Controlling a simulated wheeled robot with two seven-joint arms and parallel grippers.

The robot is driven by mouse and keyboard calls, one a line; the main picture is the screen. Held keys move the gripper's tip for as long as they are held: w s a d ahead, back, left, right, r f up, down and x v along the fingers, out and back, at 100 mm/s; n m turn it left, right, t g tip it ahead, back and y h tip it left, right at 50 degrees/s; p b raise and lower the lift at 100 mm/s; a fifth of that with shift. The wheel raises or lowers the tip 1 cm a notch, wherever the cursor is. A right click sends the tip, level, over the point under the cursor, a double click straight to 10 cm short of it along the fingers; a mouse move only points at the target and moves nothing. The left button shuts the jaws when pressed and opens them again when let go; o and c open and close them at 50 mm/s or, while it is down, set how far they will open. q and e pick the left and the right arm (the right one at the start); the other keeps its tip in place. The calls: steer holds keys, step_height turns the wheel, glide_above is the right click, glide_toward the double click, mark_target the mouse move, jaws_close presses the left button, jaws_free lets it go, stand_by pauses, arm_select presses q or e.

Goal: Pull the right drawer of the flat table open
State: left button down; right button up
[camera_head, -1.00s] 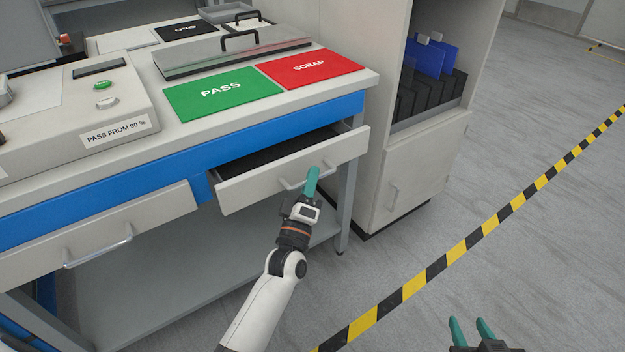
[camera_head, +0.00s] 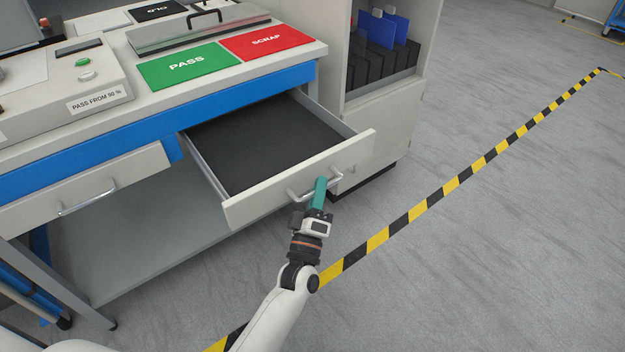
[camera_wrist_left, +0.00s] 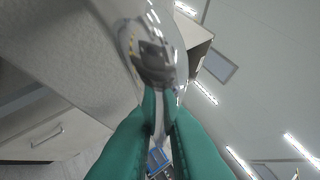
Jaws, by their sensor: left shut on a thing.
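The right drawer (camera_head: 300,180) of the flat table (camera_head: 300,58) stands well out from the table, with its dark inner floor showing and nothing lying on it. My left gripper (camera_head: 320,186) is shut on the drawer's metal bar handle (camera_head: 300,194) at the middle of its front. In the left wrist view the green fingers (camera_wrist_left: 160,112) close on the shiny handle (camera_wrist_left: 150,55), which fills the upper middle. My right gripper is out of the head view.
The left drawer (camera_head: 85,190) is shut. A green PASS mat (camera_head: 188,67) and a red SCRAP mat (camera_head: 266,43) lie on the tabletop. A cabinet (camera_head: 385,120) with blue and black folders stands right of the table. The floor to the right is clear, with a yellow-black stripe (camera_head: 430,195).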

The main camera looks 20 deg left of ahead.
arm_select(q)
steer(key=shift+s+d, duration=0.15)
steer(key=c, duration=1.5)
jaws_free()
steer(key=v, duration=1.2)
steer(key=shift+p, duration=0.35)
